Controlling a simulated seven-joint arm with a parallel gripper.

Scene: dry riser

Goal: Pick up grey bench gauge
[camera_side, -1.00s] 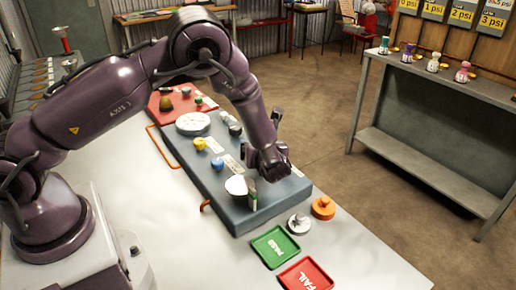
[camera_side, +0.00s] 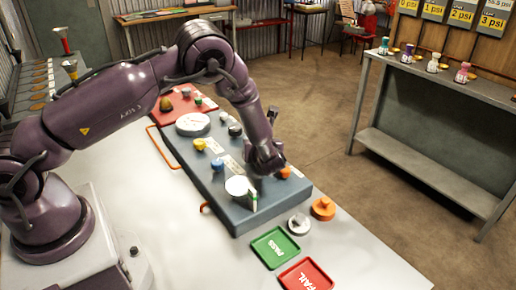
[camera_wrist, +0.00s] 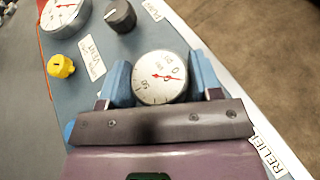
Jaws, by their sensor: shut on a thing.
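The bench gauge (camera_wrist: 160,77) has a round white dial with a red needle and a grey rim. In the wrist view it sits between the two blue fingers of my gripper (camera_wrist: 163,82), which is shut on it. In the side view the gauge's white face (camera_side: 237,186) shows at the near end of the blue-grey panel (camera_side: 222,206), with my gripper (camera_side: 256,182) at its right side. My gripper partly hides the gauge body. I cannot tell whether its base touches the panel.
A yellow knob (camera_wrist: 61,66), a black knob (camera_wrist: 120,16) and a larger dial (camera_wrist: 62,14) are on the panel. A blue knob (camera_side: 217,165) and an orange knob (camera_side: 285,172) are nearby. Green (camera_side: 275,246) and red (camera_side: 306,275) trays lie in front.

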